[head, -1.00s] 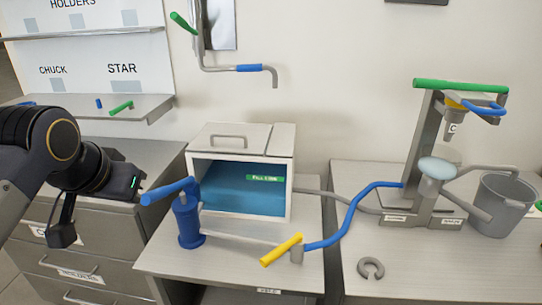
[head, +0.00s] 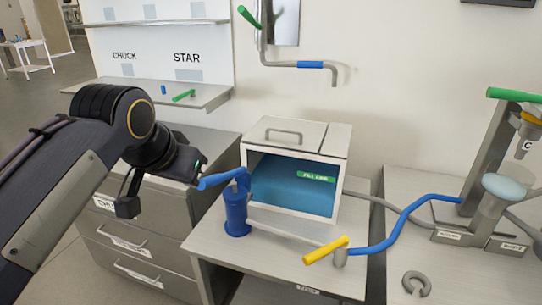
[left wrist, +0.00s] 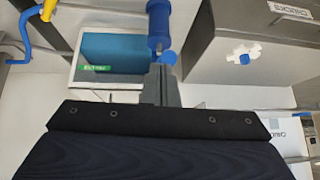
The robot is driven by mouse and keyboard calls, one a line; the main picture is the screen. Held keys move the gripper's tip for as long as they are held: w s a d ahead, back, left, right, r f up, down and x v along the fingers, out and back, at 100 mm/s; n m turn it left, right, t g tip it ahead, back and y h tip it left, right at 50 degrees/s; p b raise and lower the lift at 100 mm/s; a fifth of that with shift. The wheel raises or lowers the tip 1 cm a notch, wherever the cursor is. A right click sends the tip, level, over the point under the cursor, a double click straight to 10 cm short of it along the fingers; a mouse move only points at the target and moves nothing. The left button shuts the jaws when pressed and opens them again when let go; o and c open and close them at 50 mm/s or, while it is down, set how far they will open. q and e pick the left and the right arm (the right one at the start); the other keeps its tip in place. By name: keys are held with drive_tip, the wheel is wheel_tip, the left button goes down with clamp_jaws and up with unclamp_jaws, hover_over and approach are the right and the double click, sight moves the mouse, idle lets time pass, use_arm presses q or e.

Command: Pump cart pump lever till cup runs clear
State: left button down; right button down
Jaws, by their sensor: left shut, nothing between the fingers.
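The blue pump (head: 236,214) stands upright on the cart (head: 215,247), with its blue lever (head: 220,180) reaching left from the top. My left gripper (head: 199,177) is at the lever's free end. In the left wrist view the shut fingers (left wrist: 160,78) meet or overlap the blue lever tip (left wrist: 168,58); I cannot tell if they touch it. Nothing is between them. A tank (head: 335,186) with blue contents and a green label sits behind the pump. A pale blue rounded cup (head: 502,187) tops the grey stand at right. My right gripper is not in view.
A yellow-handled valve (head: 326,250) is at the cart's front right, joined to a blue hose (head: 400,226). A grey C-shaped piece (head: 416,284) lies on the right bench. Grey drawers (head: 135,225) stand left of the cart. A bent crank hangs on the wall.

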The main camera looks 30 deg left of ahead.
use_arm(q)
drive_tip(key=w+a+r+m+g+p, duration=0.1)
drive_tip(key=w+r+g+p, duration=0.2)
drive_tip(key=w+r+p, duration=0.4)
wheel_tip(320, 180, up, 2)
drive_tip(key=shift+w+a+r+m+p, duration=0.2)
drive_tip(key=shift+m+p, duration=0.1)
drive_tip(key=shift+p, duration=0.75)
drive_tip(key=shift+d, duration=0.1)
hover_over(210, 178)
drive_tip(key=w, duration=0.2)
wheel_tip(210, 178, down, 9)
drive_tip(key=shift+s+f+b, duration=0.15)
drive_tip(key=shift+s+f, duration=0.2)
drive_tip(key=shift+f, duration=0.3)
drive_tip(key=shift+s+f+b, duration=0.1)
drive_tip(key=shift+s+f, duration=0.25)
drive_tip(key=shift+f, duration=0.3)
drive_tip(key=shift+s+f+b, duration=0.15)
drive_tip(key=shift+s+f, duration=0.2)
drive_tip(key=shift+f, duration=0.3)
